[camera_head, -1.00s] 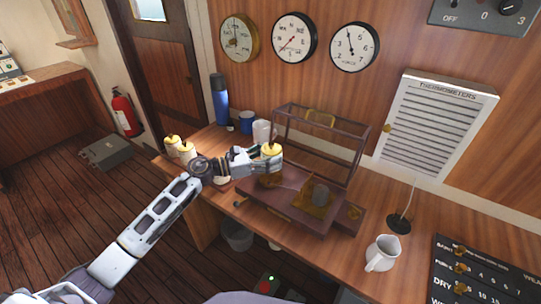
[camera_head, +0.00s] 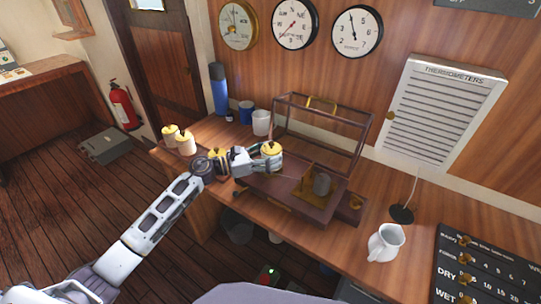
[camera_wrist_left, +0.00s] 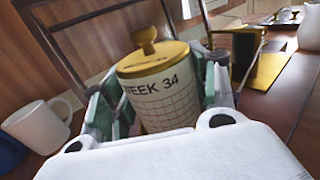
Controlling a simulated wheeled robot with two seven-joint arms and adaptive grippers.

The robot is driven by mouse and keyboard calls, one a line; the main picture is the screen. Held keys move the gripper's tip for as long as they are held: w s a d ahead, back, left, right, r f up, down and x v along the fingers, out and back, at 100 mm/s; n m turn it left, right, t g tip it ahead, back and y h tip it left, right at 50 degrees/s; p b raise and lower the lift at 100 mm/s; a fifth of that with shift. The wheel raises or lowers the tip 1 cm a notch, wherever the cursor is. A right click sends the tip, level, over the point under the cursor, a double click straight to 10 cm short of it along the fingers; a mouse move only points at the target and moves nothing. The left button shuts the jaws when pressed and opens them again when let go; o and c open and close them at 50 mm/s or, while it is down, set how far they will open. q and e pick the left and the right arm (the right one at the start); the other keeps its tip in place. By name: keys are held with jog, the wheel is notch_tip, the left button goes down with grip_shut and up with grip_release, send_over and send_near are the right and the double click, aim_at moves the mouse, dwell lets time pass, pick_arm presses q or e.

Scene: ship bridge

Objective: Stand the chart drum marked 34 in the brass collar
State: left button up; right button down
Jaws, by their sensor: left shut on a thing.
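The chart drum marked 34 (camera_wrist_left: 160,85) is cream with a brass-coloured lid and knob, and "WEEK 34" reads in the left wrist view. My left gripper (camera_head: 262,160) is shut on the drum, its fingers on either side. In the head view the drum (camera_head: 271,149) looks upright over the left part of the dark wooden instrument base (camera_head: 285,205). I cannot make out the brass collar; the drum and gripper cover that part of the base. Whether the drum's foot touches anything is hidden. My right gripper is not in view.
A framed glass case (camera_head: 345,131) stands close behind the drum. A grey cylinder (camera_head: 322,183) on a brass plate is to its right. Two yellow-lidded drums (camera_head: 186,143) stand at the left. A white mug (camera_head: 262,122), blue flask (camera_head: 219,90) and white jug (camera_head: 385,242) are also on the desk.

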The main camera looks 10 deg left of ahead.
pick_arm(q)
jog(key=shift+b, duration=0.55)
dwell(1.3)
dwell(0.3)
jog(key=shift+f, duration=0.15)
jog(key=shift+f+b, duration=0.4)
jog(key=shift+b, duration=0.2)
dwell(0.4)
jog(key=o, duration=0.8)
jog(key=shift+o, duration=0.2)
jog(key=shift+s+a, duration=0.15)
jog(key=shift+a, duration=0.05)
